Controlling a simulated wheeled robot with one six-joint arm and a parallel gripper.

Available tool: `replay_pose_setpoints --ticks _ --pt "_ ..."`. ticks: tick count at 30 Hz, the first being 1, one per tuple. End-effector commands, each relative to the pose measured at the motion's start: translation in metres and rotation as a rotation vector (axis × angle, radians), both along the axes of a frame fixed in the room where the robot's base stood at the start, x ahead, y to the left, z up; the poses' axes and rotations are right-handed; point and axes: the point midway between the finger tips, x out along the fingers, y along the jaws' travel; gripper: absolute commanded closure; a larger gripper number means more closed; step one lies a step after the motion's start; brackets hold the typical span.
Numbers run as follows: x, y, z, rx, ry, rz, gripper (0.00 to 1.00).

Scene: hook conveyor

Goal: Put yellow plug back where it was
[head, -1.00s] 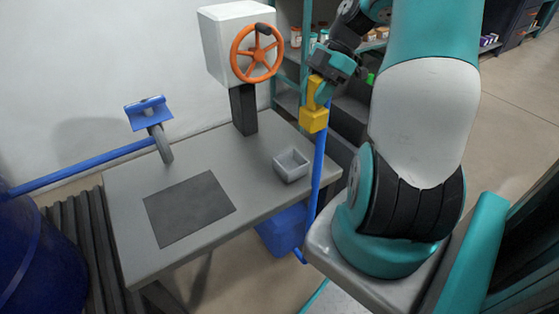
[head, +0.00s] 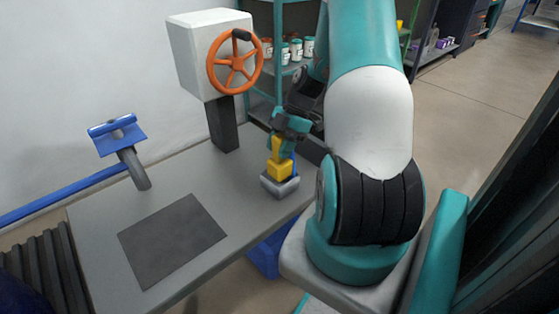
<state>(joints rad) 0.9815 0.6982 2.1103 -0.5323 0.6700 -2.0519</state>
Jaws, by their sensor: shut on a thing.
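The yellow plug (head: 280,169) is a blocky piece with a narrower upper part, held upright. My gripper (head: 282,142) is shut on its upper part from above. The plug's lower block is at the small grey open box (head: 281,188) on the table's right side. It overlaps the box opening in the head view. I cannot tell whether it rests inside or hangs just above it. The inside of the box is mostly hidden by the plug.
The grey table (head: 185,175) carries a dark mat (head: 170,240), a white box on a post with an orange handwheel (head: 235,62), and a blue-headed stand (head: 118,135). A shelf with jars (head: 297,50) stands behind. The table's middle is clear.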

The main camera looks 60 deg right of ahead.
Motion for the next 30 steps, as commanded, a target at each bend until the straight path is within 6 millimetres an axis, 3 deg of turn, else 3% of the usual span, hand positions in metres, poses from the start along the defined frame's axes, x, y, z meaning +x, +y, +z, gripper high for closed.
replay_pose_setpoints --ticks 7,19,20,22,30 --pt "0.000 0.000 -0.037 0.001 0.001 0.000 1.00" --pt "0.000 0.000 -0.044 0.000 0.000 0.000 1.00" --pt "0.000 0.000 -0.042 0.000 0.001 -0.001 0.57" --pt "0.000 0.000 -0.042 0.000 0.001 -0.001 0.41" --pt "0.000 0.000 -0.041 0.000 0.001 -0.001 0.39"
